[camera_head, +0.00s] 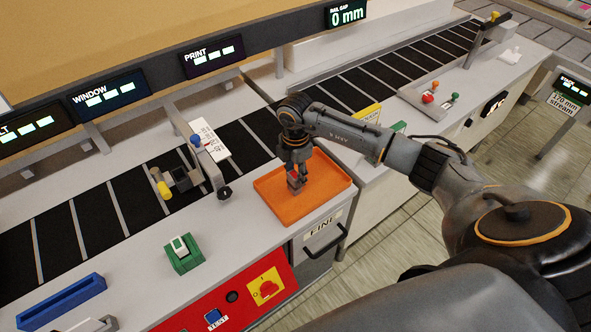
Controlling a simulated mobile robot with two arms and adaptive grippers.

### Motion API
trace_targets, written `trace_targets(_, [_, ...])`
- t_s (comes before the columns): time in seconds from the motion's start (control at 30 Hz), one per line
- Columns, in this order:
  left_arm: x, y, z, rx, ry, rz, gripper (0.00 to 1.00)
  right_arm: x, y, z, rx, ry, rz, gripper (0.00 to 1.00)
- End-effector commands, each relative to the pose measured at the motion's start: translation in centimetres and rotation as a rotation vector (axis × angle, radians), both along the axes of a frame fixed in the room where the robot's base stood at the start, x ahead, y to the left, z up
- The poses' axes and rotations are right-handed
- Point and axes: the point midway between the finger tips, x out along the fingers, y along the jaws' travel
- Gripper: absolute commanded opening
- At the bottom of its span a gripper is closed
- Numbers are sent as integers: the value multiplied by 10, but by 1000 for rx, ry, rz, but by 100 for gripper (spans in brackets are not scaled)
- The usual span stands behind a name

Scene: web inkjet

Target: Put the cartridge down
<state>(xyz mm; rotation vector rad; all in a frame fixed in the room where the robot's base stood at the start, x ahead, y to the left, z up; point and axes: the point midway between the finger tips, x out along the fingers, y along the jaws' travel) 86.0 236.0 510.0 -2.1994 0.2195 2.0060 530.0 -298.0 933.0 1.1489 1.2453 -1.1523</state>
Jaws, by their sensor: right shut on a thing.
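My right gripper (296,178) points down over the orange tray (327,198). It is shut on a small block with grey and reddish parts, the cartridge (295,184). The cartridge is at or just above the tray floor; I cannot tell whether it touches. The gripper fingers hide part of it. My left gripper is not in view.
A green holder (183,254) stands on the white counter left of the tray, and a blue bar-shaped holder (61,302) lies further left. The black conveyor (107,221) runs behind the tray. A printing station with a yellow knob (164,190) stands over it.

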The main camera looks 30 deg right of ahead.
Motion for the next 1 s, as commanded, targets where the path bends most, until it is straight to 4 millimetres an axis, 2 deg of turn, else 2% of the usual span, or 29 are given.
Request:
trace_targets(0.27, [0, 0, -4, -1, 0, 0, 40, 0, 0, -4, 0, -1, 0, 4])
trace_targets(0.3, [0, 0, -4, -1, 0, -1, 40, 0, 0, -4, 0, 0, 0, 39])
trace_targets(0.4, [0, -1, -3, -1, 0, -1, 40, 0, 0, -3, 0, 0, 0, 59])
trace_targets(0.67, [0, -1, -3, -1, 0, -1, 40, 0, 0, -3, 1, 0, 0, 60])
trace_targets(0.83, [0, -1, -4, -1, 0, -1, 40, 1, 0, 5, 1, -4, 0, 60])
trace_targets(1.0, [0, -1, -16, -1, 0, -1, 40, 2, 0, 34, 2, -7, 1, 60])
